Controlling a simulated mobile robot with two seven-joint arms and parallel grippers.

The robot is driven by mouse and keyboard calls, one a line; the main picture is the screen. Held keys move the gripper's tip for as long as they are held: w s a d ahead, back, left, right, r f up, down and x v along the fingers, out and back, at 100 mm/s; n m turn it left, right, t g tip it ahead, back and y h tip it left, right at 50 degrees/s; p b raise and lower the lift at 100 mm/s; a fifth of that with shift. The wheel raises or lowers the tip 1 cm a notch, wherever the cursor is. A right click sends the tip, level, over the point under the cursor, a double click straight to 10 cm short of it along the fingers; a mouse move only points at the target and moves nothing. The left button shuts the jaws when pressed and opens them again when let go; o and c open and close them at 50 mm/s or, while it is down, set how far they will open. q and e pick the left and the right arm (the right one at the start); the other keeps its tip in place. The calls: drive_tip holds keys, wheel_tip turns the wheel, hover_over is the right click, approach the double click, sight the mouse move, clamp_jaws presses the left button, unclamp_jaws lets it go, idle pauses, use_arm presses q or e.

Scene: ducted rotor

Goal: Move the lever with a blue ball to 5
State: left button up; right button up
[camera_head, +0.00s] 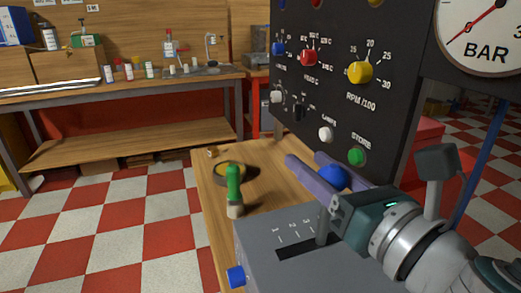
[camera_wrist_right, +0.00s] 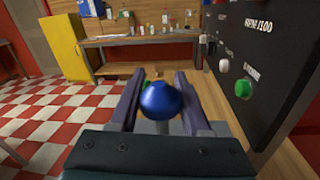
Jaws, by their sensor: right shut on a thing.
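The blue ball (camera_head: 333,178) tops a lever on a grey box (camera_head: 262,240). My right gripper (camera_head: 318,172) comes in from the right, its two purple fingers on either side of the ball. In the right wrist view the blue ball (camera_wrist_right: 160,101) sits between the fingers (camera_wrist_right: 158,92), held in them. The lever's grey shaft (camera_head: 323,222) rises from a dark slot, just right of the mark 3. Marks 1, 2 and 3 show along the slot; anything further right is hidden by my gripper. My left gripper is not in view.
A black panel (camera_head: 345,120) with coloured knobs stands close behind the fingers. A grey block-headed handle (camera_head: 436,165) stands right of my wrist.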

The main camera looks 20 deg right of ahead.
clamp_jaws()
idle(0.8)
